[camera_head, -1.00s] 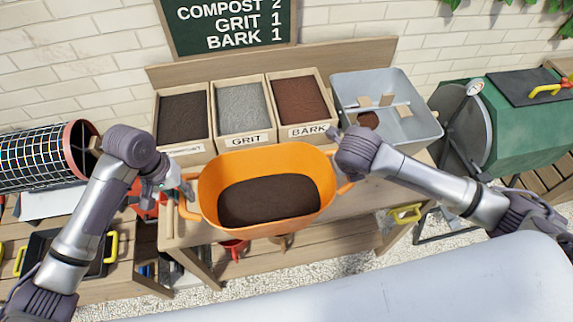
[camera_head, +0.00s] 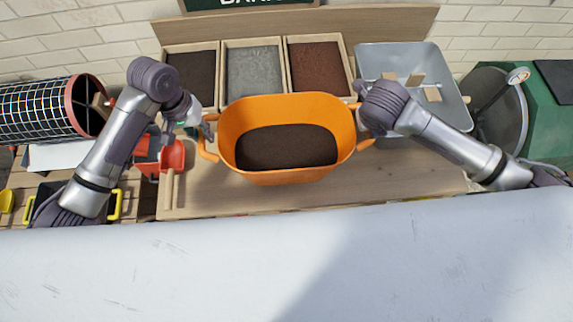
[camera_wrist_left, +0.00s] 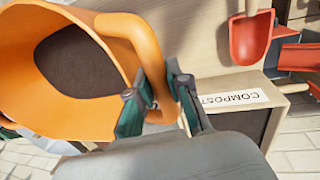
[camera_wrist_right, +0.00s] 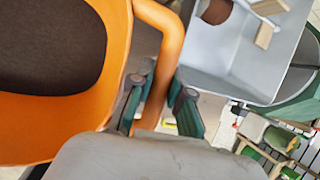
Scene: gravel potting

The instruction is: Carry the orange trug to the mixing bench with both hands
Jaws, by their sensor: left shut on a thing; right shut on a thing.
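The orange trug (camera_head: 287,178) holds dark soil and is in the middle of the head view, over the wooden mixing bench (camera_head: 400,180). I cannot tell whether its base touches the bench top. My left gripper (camera_head: 205,128) is shut on the trug's left handle; the left wrist view shows the fingers (camera_wrist_left: 160,98) on either side of the orange loop. My right gripper (camera_wrist_right: 165,105) is shut on the right handle in the right wrist view. In the head view the right fingers are mostly hidden behind my wrist. The trug looks about level.
Behind the trug stand wooden boxes of compost (camera_head: 193,70), grit (camera_head: 254,72) and bark (camera_head: 319,70). A grey tub (camera_head: 440,62) is at the back right. A red scoop (camera_head: 172,157) lies left of the trug. A mesh cylinder (camera_head: 45,110) is at far left, a green drum (camera_head: 540,125) at right.

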